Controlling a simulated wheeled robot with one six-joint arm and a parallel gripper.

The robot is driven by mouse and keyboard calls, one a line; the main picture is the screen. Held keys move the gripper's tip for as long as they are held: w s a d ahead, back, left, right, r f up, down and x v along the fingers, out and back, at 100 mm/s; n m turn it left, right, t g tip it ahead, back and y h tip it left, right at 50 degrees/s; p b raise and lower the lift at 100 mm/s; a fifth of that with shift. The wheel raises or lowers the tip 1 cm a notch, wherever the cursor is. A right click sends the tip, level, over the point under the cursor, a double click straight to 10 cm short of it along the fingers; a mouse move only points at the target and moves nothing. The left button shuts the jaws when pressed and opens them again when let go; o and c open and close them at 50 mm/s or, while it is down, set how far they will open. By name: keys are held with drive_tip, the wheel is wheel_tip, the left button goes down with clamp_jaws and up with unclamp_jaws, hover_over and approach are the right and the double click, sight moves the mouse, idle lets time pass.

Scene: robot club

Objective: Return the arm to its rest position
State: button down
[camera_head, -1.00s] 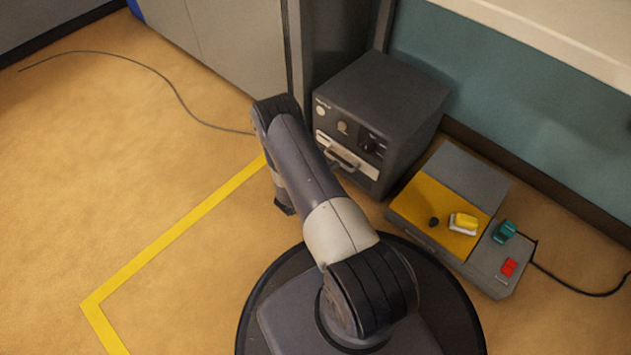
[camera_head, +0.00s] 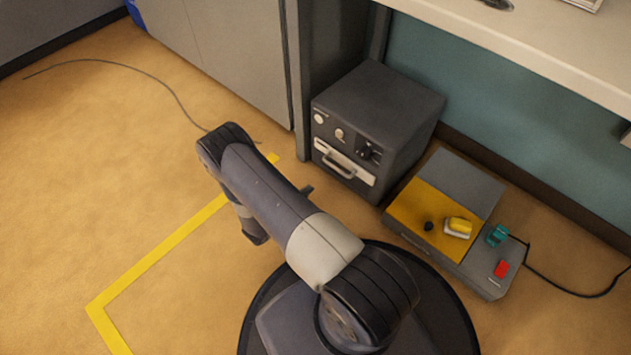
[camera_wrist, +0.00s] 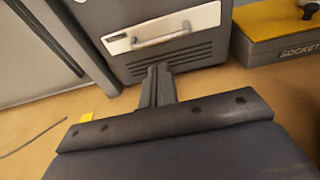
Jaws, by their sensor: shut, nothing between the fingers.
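My arm (camera_head: 275,200) reaches from my round base toward the upper left in the head view, bent down at its far joint. My gripper (camera_wrist: 160,75) shows in the wrist view with its fingers together and nothing between them. In that view the fingers point toward the front of a dark grey box unit (camera_wrist: 205,50), which has a light drawer panel with a handle (camera_wrist: 160,34). In the head view most of my gripper is hidden behind the arm; only a small dark tip shows beside it, left of the box unit (camera_head: 400,115).
A grey and yellow socket box (camera_head: 415,205) with a yellow-and-white block, a teal piece and a red piece stands right of the unit. A cable (camera_head: 130,63) lies on the floor at left. Grey cabinets (camera_head: 235,50) stand behind. Floor left of the arm is mostly clear.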

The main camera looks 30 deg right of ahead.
sight(335, 168)
drive_tip(key=shift+v, duration=0.8)
drive_tip(key=b+x, duration=0.3)
drive_tip(key=x, duration=1.1)
drive_tip(key=shift+r, duration=0.1)
